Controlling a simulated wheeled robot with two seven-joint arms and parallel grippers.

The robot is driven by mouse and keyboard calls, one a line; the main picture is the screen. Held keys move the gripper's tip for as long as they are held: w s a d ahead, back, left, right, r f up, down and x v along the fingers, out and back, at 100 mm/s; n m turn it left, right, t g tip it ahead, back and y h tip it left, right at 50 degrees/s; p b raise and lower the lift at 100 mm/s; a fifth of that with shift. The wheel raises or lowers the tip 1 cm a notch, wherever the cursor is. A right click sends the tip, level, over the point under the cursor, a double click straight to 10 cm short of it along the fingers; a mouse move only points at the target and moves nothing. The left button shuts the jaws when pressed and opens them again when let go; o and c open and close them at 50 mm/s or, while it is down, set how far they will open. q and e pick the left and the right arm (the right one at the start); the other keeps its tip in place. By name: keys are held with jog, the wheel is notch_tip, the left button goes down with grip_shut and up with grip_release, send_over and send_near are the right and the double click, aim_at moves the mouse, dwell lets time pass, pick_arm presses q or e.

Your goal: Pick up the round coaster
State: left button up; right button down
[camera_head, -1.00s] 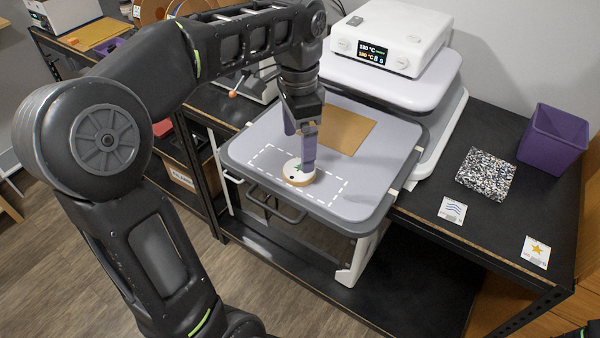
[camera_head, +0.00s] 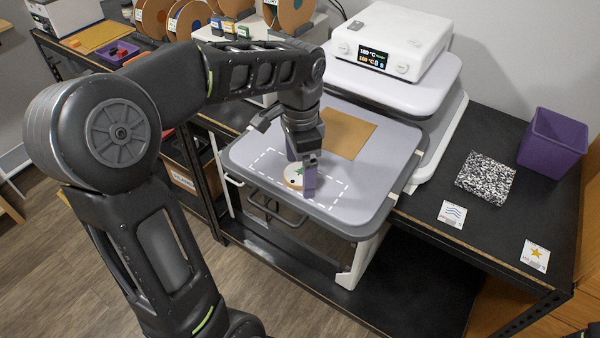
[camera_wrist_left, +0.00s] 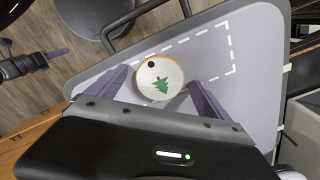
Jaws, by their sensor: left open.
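The round coaster (camera_head: 294,176) is white with a green tree, a dark spot and a tan edge. It lies on the grey press plate (camera_head: 362,190), inside a dashed white outline. My left gripper (camera_head: 303,178) points down at the coaster, and one purple finger hides its right part in the head view. In the left wrist view the coaster (camera_wrist_left: 160,78) lies just ahead of and between the open purple fingers (camera_wrist_left: 160,92), with room on both sides. Whether a finger touches it I cannot tell.
A tan square sheet (camera_head: 348,133) lies behind the coaster on the plate. The white press head with a display (camera_head: 392,40) stands behind. A purple bin (camera_head: 553,140), a speckled square (camera_head: 485,178) and two picture cards lie at right.

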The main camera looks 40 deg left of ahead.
pick_arm(q)
jog(key=shift+c, duration=0.4)
jog(key=c, duration=1.4)
